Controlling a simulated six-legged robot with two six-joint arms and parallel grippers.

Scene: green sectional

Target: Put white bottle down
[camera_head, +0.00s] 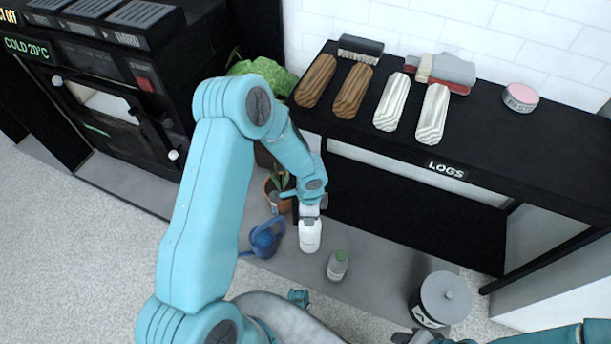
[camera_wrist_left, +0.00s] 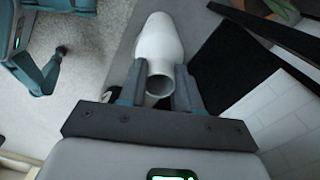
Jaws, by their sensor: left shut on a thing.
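The white bottle (camera_head: 310,236) is upright over the grey floor strip, below the front of the black shelf. My left gripper (camera_head: 310,207) is above it and shut on its neck. In the left wrist view the bottle (camera_wrist_left: 158,45) points its open mouth toward the camera, with the neck between the two dark fingers (camera_wrist_left: 158,88). I cannot tell whether its base touches the strip. My right gripper (camera_head: 412,337) is partly in view at the bottom edge, and its jaws are not clear.
A blue watering can (camera_head: 264,240) and a potted plant (camera_head: 279,194) are to the left. A lidded grey canister (camera_head: 441,299) stands farther right. The black shelf (camera_head: 480,128) holds several logs.

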